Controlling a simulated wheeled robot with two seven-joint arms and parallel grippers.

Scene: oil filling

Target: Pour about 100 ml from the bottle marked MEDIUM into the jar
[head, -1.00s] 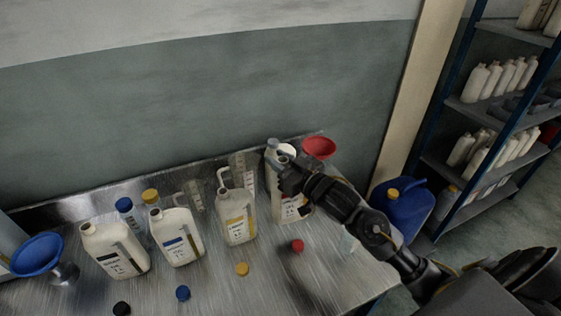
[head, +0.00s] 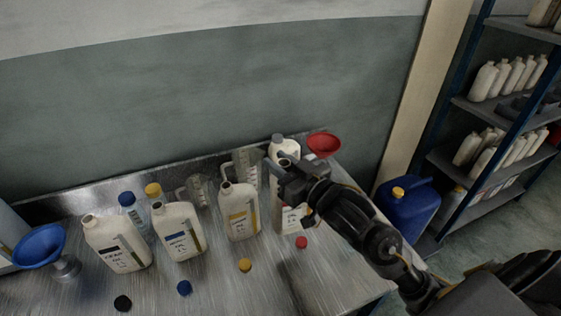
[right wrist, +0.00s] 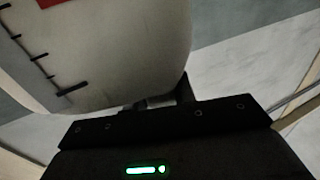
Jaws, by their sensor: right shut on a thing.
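Several white handled bottles stand in a row on the metal bench, with black (head: 118,245), blue (head: 178,232), yellow (head: 239,212) and, at the right, red markings. The label words are too small to read, so I cannot tell which says MEDIUM. My right gripper (head: 287,184) is shut on the red-marked bottle (head: 292,218), which looks upright; its pale side and red label edge fill the right wrist view (right wrist: 130,50). Two clear graduated jugs (head: 198,190) (head: 245,168) stand behind the row; I cannot tell whether one is the jar. My left gripper is out of view.
Loose black (head: 122,303), blue (head: 184,288), yellow (head: 245,265) and red (head: 302,242) caps lie in front. A blue funnel (head: 40,246) is at left, a red funnel (head: 324,144) at back right. A blue canister (head: 408,208) stands beyond the bench, near shelving (head: 480,110).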

